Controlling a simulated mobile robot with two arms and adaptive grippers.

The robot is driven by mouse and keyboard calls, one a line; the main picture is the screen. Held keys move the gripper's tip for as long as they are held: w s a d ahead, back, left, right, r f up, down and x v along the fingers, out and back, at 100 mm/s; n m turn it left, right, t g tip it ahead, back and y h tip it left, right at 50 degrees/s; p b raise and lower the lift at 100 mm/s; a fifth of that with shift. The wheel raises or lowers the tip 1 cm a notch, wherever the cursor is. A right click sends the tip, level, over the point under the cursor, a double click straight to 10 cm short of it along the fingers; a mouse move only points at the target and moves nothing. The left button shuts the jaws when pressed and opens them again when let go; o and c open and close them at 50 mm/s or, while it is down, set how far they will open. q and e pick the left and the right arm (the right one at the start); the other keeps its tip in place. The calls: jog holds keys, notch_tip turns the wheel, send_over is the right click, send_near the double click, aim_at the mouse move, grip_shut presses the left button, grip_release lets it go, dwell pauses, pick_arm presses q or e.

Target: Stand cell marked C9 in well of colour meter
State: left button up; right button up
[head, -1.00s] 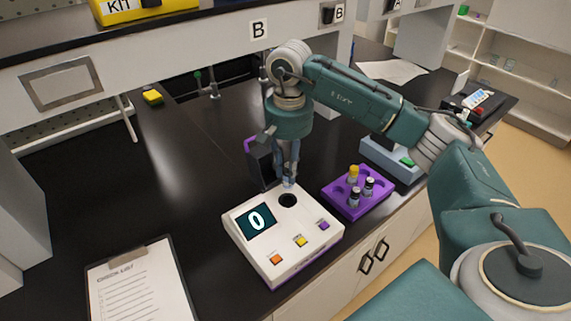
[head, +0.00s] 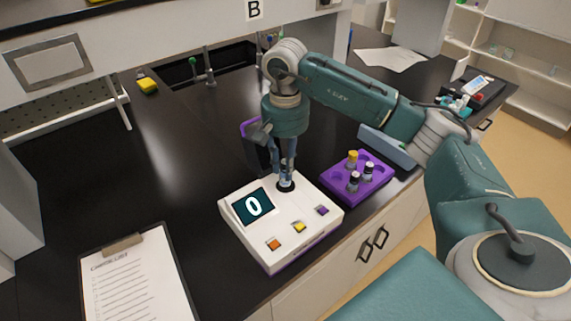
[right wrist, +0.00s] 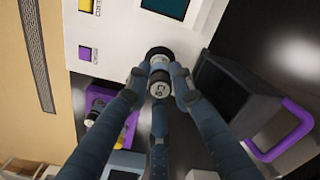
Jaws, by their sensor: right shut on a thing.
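The white colour meter (head: 285,235) sits on the black bench, its display reading 0. Its dark round well (head: 286,188) lies at the back of its top face; the well also shows in the right wrist view (right wrist: 157,51). My right gripper (head: 286,172) is shut on a small cell with a dark cap (right wrist: 160,88) whose top reads C9. The cell is upright directly over the well, its lower end at the opening. How far it is inside I cannot tell, as the fingers hide part of it. My left gripper is not in view.
A purple rack (head: 350,192) with several capped vials stands right of the meter. A dark box with a purple handle (head: 255,145) stands close behind the gripper. A clipboard (head: 138,280) lies at left. The bench at left centre is clear.

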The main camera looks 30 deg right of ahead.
jog(key=shift+f, duration=0.15)
jog(key=shift+f+b, duration=0.55)
jog(key=shift+b, duration=0.1)
jog(key=shift+f, duration=0.1)
jog(key=shift+f+b, duration=0.65)
jog(key=shift+c, duration=0.2)
jog(key=o, duration=1)
